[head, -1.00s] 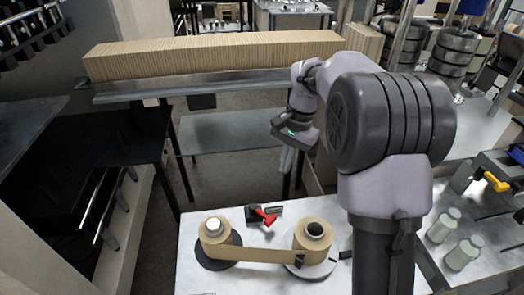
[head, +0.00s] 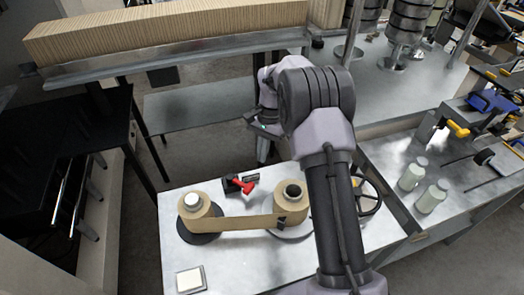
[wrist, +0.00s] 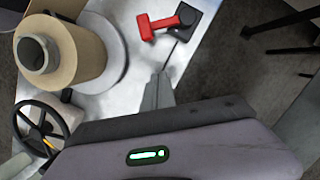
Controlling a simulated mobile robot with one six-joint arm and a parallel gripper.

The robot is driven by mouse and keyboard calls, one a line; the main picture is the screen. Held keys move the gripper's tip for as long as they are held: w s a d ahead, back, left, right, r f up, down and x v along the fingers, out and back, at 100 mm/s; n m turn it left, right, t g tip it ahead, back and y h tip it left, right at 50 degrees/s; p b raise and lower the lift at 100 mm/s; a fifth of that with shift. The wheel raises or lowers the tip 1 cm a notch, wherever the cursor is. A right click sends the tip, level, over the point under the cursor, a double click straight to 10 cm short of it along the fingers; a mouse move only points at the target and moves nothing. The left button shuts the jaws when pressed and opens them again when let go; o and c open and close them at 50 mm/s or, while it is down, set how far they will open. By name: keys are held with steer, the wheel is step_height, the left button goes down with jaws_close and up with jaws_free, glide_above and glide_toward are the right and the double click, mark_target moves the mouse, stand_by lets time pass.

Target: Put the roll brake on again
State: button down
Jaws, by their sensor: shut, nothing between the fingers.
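The red brake lever (head: 243,187) sits on a small dark block at the back of the metal bench, between and behind the two kraft rolls. It also shows in the wrist view (wrist: 165,24), near the top, reaching left from its dark base. The left roll (head: 195,208) and the right roll (head: 291,203) are joined by a flat strip of brown paper. The right roll also shows in the wrist view (wrist: 75,50). My gripper (head: 263,152) is shut and empty, beyond the bench's back edge. In the wrist view its fingers (wrist: 159,78) point toward the lever, apart from it.
A black handwheel (head: 368,196) stands right of the right roll, partly behind my arm. A small pale square plate (head: 190,280) lies at the bench's front left. Two capped bottles (head: 422,186) stand on the right-hand bench. A long corrugated stack (head: 170,32) lies behind.

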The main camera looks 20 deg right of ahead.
mark_target(244, 191)
steer(key=b+x, duration=0.1)
steer(key=x, duration=0.3)
steer(key=shift+f, duration=0.1)
steer(key=shift+s+a+b, duration=0.65)
steer(key=shift+s+a, duration=0.65)
steer(key=shift+a, duration=0.25)
steer(key=shift+s+a+m, duration=0.1)
steer(key=shift+s+m, duration=0.25)
steer(key=shift+m, duration=0.15)
steer(key=s+m+b, duration=0.1)
steer(key=a+m+b, duration=0.1)
steer(key=m, duration=0.1)
steer(key=shift+s+t, duration=0.4)
steer(key=m, duration=0.1)
steer(key=s+a+m+b, duration=0.1)
steer(key=shift+s+a+m+t+y, duration=0.2)
steer(key=shift+m+t+y, duration=0.1)
steer(key=shift+m+t, duration=0.1)
steer(key=m, duration=0.1)
steer(key=s+a+m, duration=0.1)
steer(key=shift+a+m+t+b, duration=0.15)
steer(key=shift+m+t+b, duration=0.15)
steer(key=shift+s+a, duration=0.25)
steer(key=shift+a, duration=0.8)
